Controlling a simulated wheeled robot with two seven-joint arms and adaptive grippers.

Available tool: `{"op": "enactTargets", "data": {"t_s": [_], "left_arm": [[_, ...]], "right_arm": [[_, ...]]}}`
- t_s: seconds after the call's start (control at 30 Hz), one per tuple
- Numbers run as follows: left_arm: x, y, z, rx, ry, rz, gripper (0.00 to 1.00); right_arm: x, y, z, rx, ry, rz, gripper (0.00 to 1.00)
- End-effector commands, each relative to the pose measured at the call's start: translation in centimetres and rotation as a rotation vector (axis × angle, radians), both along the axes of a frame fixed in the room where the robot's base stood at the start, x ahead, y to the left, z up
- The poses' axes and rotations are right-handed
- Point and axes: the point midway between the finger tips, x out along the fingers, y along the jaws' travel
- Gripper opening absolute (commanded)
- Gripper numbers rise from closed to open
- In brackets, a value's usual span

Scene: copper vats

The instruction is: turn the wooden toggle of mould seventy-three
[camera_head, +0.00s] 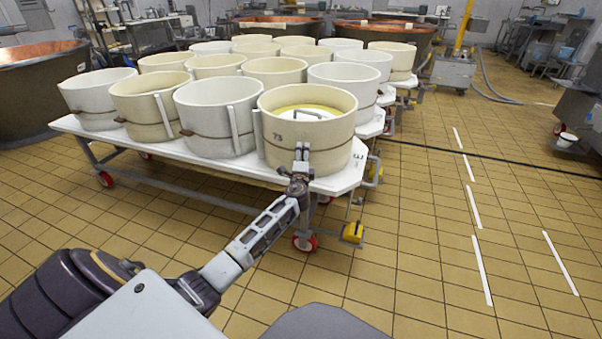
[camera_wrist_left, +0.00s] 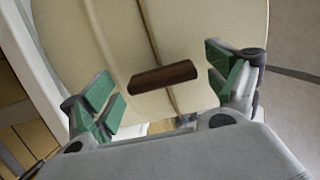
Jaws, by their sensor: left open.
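Mould seventy-three (camera_head: 282,142) is a cream round mould marked 73 at the near right corner of a white wheeled table. My left gripper (camera_head: 301,152) is in front of its wall. In the left wrist view, the dark brown wooden toggle (camera_wrist_left: 163,78) lies slightly tilted against the cream wall of the mould (camera_wrist_left: 185,30). My left gripper (camera_wrist_left: 165,88) is open, with green pads on either side of the toggle and apart from it. In the head view the toggle is not clearly visible behind the gripper. My right gripper is not in view.
Several other white and cream moulds (camera_head: 217,118) stand close by on the white table (camera_head: 230,172), which has red wheels. Copper vats (camera_head: 45,90) stand behind and at the left.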

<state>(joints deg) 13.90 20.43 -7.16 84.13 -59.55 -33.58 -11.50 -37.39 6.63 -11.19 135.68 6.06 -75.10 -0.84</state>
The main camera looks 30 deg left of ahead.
Motion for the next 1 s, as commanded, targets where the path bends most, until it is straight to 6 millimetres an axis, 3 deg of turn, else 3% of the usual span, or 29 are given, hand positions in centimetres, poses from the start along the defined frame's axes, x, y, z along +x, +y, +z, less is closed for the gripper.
{"op": "enactTargets", "data": {"t_s": [1.0], "left_arm": [[-8.4,-4.6,-0.1,-0.002,0.001,-0.001,0.88]], "right_arm": [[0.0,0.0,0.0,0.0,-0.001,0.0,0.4]]}}
